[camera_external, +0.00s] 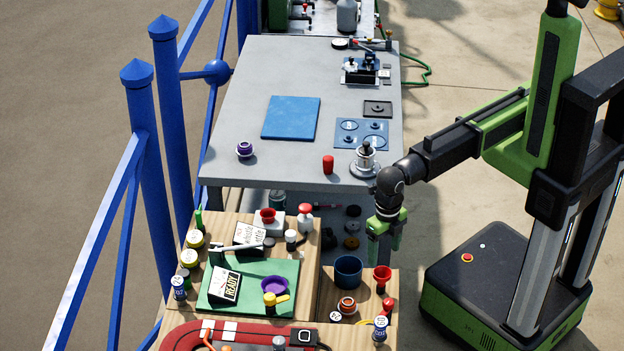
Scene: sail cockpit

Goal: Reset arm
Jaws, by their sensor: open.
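My gripper (384,246) is green and hangs downward from the dark wrist of my arm. Its jaws are open and nothing shows between them. It is above the right part of the wooden bench (330,276), just behind the dark blue cup (348,270) and the red funnel-like cup (382,275). It looks apart from both, though its exact height is hard to tell. My arm reaches left from my green and black base at the right.
A grey table (235,130) behind holds a blue mat (291,118), a red cylinder (328,164) and a metal fitting (365,160) near my wrist. A green mat (210,301) with small items lies on the bench. Blue railings (150,170) stand left. Open floor lies right.

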